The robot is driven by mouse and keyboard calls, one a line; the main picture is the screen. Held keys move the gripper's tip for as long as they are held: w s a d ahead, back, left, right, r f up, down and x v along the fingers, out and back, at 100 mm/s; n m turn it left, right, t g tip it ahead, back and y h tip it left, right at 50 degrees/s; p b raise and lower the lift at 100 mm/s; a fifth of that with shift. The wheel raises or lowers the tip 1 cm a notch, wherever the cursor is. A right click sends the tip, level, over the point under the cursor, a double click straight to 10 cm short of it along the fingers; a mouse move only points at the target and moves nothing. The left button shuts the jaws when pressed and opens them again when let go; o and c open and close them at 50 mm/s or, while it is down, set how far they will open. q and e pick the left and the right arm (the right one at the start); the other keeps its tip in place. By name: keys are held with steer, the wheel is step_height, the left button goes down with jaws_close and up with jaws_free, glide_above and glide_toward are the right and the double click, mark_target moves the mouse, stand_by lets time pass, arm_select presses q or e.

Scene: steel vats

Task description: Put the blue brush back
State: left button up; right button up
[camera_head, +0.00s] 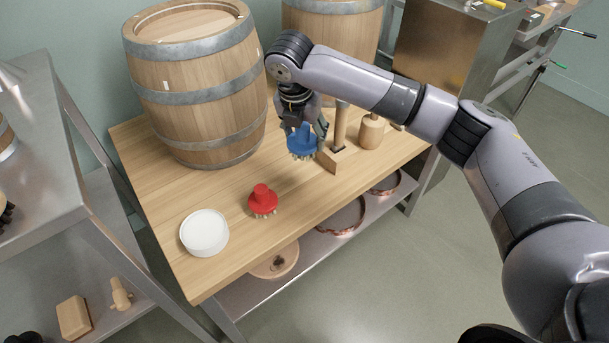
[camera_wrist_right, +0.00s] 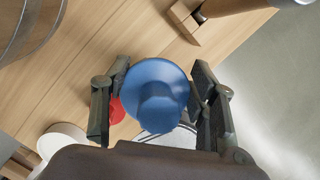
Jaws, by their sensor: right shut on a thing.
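The blue brush (camera_head: 302,141) has a round blue top and pale bristles pointing down. My right gripper (camera_head: 304,127) is shut on it from above, over the wooden table (camera_head: 160,190). In the right wrist view the blue brush (camera_wrist_right: 158,95) sits between the two fingers of the gripper (camera_wrist_right: 160,100). I cannot tell for sure whether its bristles touch the table. A red brush (camera_head: 262,200) stands on the table to the left and nearer; part of it shows behind the blue one in the wrist view (camera_wrist_right: 117,110). My left gripper is not in view.
A large barrel (camera_head: 195,85) stands at the table's back left, another barrel (camera_head: 335,25) behind my arm. A white round tub (camera_head: 204,233) is at the front left. Bare table lies between the brushes.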

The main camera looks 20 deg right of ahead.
step_height(320, 180, down, 8)
steer(key=shift+r+b, duration=0.2)
steer(key=shift+b, duration=0.45)
steer(key=shift+f+b, duration=0.5)
steer(key=shift+f, duration=1.7)
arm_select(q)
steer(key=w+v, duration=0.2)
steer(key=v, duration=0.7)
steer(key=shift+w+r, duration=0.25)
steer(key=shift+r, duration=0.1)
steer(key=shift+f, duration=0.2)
arm_select(e)
steer(key=o, duration=1.2)
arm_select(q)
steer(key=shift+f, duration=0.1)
